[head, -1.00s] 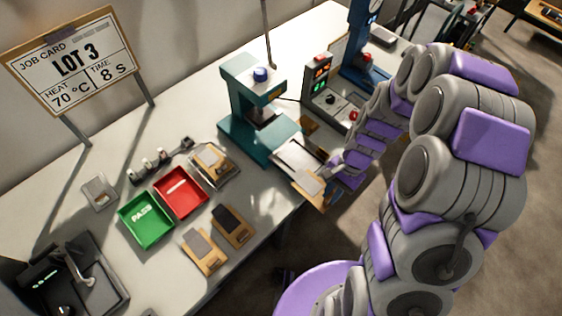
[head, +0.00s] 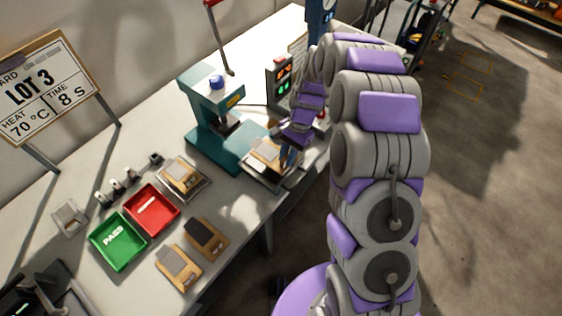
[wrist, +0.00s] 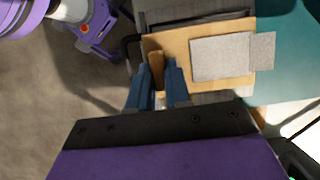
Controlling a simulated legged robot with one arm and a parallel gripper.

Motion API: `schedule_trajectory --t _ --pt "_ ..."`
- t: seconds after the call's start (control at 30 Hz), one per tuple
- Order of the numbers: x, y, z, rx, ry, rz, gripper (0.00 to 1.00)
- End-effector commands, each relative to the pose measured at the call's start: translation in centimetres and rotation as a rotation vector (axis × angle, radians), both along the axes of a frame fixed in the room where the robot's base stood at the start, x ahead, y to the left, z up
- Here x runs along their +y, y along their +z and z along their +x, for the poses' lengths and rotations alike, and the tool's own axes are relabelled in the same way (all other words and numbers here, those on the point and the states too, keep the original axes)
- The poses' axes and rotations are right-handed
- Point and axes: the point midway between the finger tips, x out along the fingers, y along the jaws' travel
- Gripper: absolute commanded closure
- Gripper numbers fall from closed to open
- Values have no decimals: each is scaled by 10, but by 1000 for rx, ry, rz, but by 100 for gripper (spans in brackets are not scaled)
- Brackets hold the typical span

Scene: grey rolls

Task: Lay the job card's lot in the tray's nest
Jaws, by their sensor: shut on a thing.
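The job card (head: 45,90) reads LOT 3, heat 70 °C, time 8 s. My gripper (wrist: 160,72) is shut on a small upright tab of a tan board (wrist: 180,45) with a grey patch. In the head view this board (head: 264,151) is over the metal tray (head: 268,180) in front of the teal press (head: 212,117). The tray's edge shows behind the board in the wrist view (wrist: 195,17). I cannot tell whether the board touches the nest. My gripper partly hides the tray in the head view, and the board's lot number is not readable.
Two similar boards, one grey-topped (head: 178,268) and one dark-topped (head: 206,239), lie at the bench's front. Another board sits on a metal plate (head: 183,178). A green PASS bin (head: 118,243) and red bin (head: 152,210) stand left. A control box (head: 281,84) stands behind my gripper.

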Motion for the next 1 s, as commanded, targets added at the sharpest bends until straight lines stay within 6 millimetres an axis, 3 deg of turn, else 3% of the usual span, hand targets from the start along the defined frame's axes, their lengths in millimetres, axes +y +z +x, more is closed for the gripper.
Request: schedule_trajectory --t 0.23,0.47,0.5,0.77,1.0 --pt "27 -41 0 5 6 -31 100" --pt "30 -47 -1 10 8 -36 100" --pt "27 -46 -1 12 8 -33 81" --pt "10 -44 0 12 3 -15 56" --pt "19 -44 1 6 4 -26 56"
